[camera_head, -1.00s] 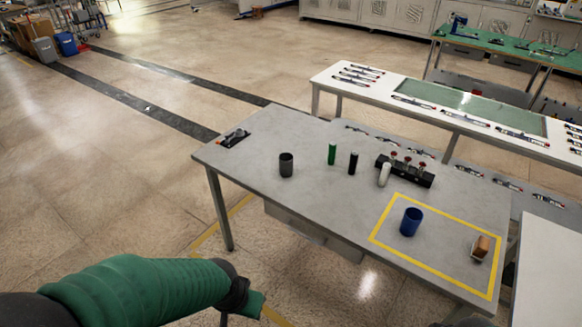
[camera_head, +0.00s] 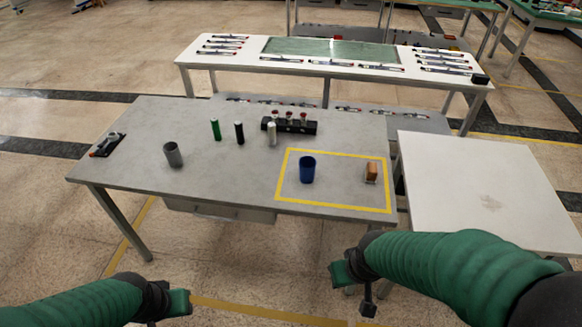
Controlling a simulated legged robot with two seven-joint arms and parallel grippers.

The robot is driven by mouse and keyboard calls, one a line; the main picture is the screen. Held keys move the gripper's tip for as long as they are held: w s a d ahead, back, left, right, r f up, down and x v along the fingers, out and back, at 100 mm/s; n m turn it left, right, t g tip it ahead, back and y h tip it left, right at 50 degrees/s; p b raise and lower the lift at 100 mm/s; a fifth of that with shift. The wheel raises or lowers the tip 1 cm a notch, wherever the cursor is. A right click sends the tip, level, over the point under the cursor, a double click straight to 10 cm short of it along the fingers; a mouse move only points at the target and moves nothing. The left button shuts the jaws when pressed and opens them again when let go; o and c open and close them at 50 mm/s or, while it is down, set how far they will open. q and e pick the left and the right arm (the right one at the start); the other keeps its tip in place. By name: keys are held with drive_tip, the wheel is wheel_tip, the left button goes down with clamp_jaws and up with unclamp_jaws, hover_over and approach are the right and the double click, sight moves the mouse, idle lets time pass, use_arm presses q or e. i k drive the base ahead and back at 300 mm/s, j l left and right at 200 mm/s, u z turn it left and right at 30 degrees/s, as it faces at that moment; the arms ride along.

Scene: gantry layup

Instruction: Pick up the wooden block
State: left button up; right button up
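The wooden block (camera_head: 371,171) is small and brown and stands inside the right part of the yellow taped rectangle on the grey table (camera_head: 140,180). My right gripper (camera_head: 350,283) is in front of the table's near edge, below the block in the picture and well apart from it. My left gripper (camera_head: 180,305) is at the bottom left, also off the table and far from the block. Both grippers look empty, but their fingers are too small and dark to tell open from shut.
A blue cup (camera_head: 307,169) stands left of the block inside the yellow tape (camera_head: 330,206). A grey cup (camera_head: 173,155), a green cylinder (camera_head: 215,130), a black cylinder (camera_head: 239,132), a white cylinder (camera_head: 272,134) and a black rack (camera_head: 289,124) stand farther left. A white table (camera_head: 490,190) adjoins at right.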

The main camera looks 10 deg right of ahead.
sight(371, 172)
drive_tip(key=z, duration=1.45)
drive_tip(key=i+z, duration=0.1)
drive_tip(key=i, duration=0.4)
drive_tip(key=i+j+z, duration=0.1)
drive_tip(key=i, duration=0.4)
drive_tip(key=i+j, duration=0.2)
drive_tip(key=i, duration=0.25)
drive_tip(key=l+z, duration=0.05)
